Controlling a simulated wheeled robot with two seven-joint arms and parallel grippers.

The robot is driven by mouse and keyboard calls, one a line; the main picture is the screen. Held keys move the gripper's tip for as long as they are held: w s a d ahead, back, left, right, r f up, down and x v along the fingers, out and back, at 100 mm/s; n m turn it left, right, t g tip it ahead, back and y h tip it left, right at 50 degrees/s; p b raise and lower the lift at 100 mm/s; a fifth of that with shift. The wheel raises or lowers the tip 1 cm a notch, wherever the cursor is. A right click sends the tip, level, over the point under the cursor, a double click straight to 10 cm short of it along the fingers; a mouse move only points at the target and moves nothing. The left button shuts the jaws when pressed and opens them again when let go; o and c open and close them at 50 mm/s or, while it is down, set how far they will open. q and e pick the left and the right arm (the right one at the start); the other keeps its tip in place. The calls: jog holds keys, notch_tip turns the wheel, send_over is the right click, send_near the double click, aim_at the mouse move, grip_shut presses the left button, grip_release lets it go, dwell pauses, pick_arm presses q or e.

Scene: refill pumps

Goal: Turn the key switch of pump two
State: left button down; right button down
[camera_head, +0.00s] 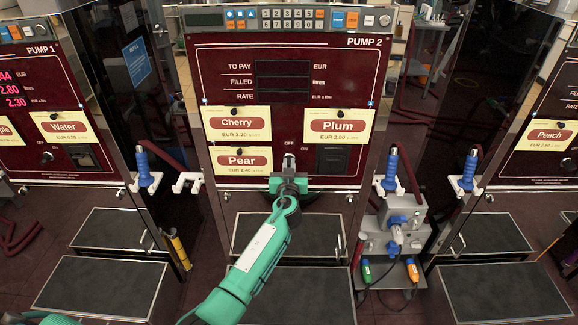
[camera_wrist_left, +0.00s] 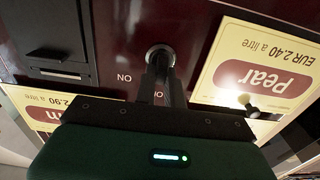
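Pump two (camera_head: 230,80) stands in the middle with a dark red front and blank display windows. Its key switch (camera_wrist_left: 160,53) is a round, dark metal fitting on the panel, between the OFF and ON labels; in the head view my gripper mostly covers it. My left gripper (camera_head: 289,162) reaches up to the panel from below. In the wrist view, which is upside down, my left fingers (camera_wrist_left: 161,74) are close together right at the switch and appear shut on its key. The key's exact angle is hidden between the fingers. My right gripper is not in view.
Cherry (camera_head: 237,122), Plum (camera_head: 338,126) and Pear (camera_head: 240,160) cards surround the switch, with a dark slot unit (camera_head: 332,159) to its right. Blue nozzles (camera_head: 391,170) and a grey box (camera_head: 394,236) with cables stand at the right. Pumps one and three flank the pump.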

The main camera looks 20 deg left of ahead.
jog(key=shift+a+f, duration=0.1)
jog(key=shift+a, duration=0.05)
pick_arm(q)
jog(key=shift+f+m+b, duration=0.1)
jog(key=shift+m+b, duration=0.5)
jog(key=shift+m, duration=0.1)
jog(key=shift+w+d+f+m+b, duration=0.1)
jog(key=shift+m+b, duration=0.4)
jog(key=shift+m, duration=1.3)
jog(key=shift+s+d+m+b, duration=0.15)
jog(key=shift+m+b, duration=0.3)
jog(key=shift+m, duration=1.35)
jog(key=shift+w+d+f+m+b, duration=0.15)
jog(key=shift+m+b, duration=0.35)
jog(key=shift+m, duration=1.3)
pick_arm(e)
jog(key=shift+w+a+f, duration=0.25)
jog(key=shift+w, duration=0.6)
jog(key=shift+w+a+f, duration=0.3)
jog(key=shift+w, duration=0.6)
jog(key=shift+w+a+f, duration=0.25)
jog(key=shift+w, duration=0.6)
pick_arm(q)
jog(key=shift+r, duration=0.1)
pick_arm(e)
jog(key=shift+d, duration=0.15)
